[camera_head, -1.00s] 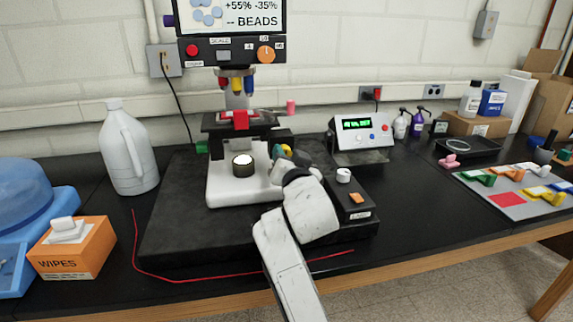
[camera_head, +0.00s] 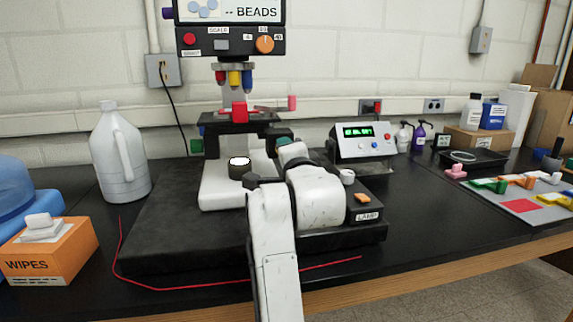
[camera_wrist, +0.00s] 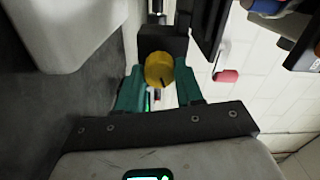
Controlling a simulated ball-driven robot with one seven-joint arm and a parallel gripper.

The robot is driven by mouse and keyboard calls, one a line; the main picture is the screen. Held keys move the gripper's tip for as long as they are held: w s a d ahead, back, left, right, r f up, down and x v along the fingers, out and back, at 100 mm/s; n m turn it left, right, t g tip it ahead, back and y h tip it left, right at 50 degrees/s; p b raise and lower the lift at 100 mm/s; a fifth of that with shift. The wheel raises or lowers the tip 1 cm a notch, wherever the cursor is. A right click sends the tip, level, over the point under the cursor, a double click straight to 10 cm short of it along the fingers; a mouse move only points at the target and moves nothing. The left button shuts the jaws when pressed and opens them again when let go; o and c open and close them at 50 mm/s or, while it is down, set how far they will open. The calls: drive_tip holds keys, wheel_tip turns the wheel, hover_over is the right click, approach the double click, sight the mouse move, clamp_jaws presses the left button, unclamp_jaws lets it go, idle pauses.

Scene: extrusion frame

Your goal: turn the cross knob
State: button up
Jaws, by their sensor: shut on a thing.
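The microscope (camera_head: 219,192) stands on a black base, with a white foot and a dark stage. In the wrist view a round yellow knob (camera_wrist: 159,69) with a dark mark on its face sits on a black block (camera_wrist: 161,40) of the microscope. My gripper (camera_wrist: 159,78) has its two teal fingers on either side of this knob, shut on it. No cross shape or label shows on the knob. In the head view my gripper (camera_head: 281,143) is at the right side of the microscope below the stage; my own wrist hides the knob there.
A pink-red knob (camera_head: 292,103) sticks out at the stage's right. A lamp box (camera_head: 363,207) with a white knob and orange switch is right of my arm. A white jug (camera_head: 120,160) and wipes box (camera_head: 50,250) stand left. A red cord (camera_head: 200,287) lies in front.

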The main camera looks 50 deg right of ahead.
drive_tip(key=shift+f+m+b, duration=0.15)
drive_tip(key=shift+m+b, duration=0.65)
drive_tip(key=shift+m, duration=0.8)
drive_tip(key=o, duration=1)
drive_tip(key=v, duration=1)
drive_tip(key=shift+s+a+b, duration=0.25)
drive_tip(key=shift+s+b, duration=0.1)
